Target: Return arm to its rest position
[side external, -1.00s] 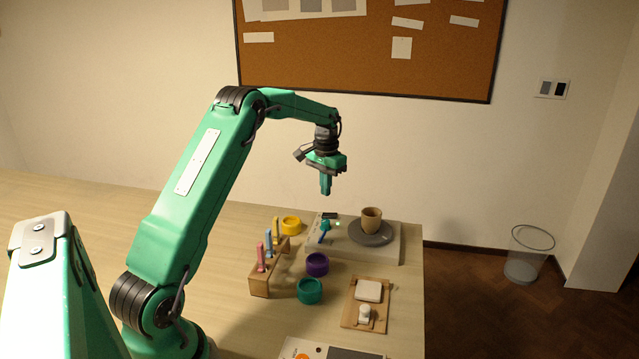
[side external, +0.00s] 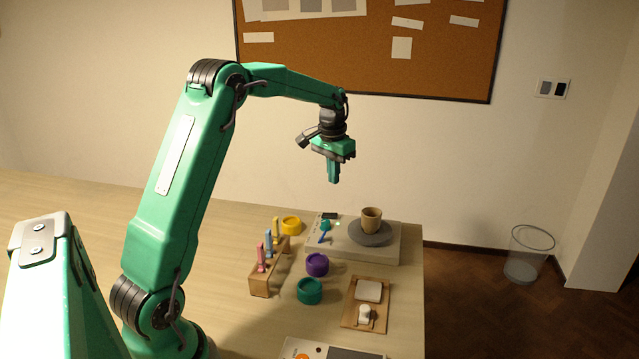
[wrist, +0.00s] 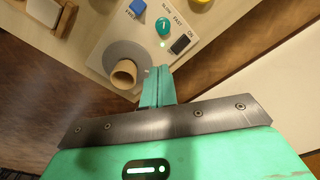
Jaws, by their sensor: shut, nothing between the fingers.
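My green arm is raised over the table, and my gripper (side external: 334,172) hangs in the air with its fingers pointing down. The fingers are together and hold nothing. In the side external view it is well above the table, above the wheel unit (side external: 385,249). In the wrist view the shut fingers (wrist: 160,87) show with the wheel unit beyond them. A tan cup (side external: 371,219) stands upright on the round grey wheel head (side external: 370,237). The cup also shows in the wrist view (wrist: 124,74), left of the fingers.
A wooden rack (side external: 266,281) holds several coloured tools. Yellow (side external: 291,225), purple (side external: 317,264) and teal (side external: 309,291) round pots stand nearby. A wooden board (side external: 352,311) carries a white block (side external: 369,291) and a small white piece. A wire bin (side external: 528,254) is on the floor. The air around my gripper is clear.

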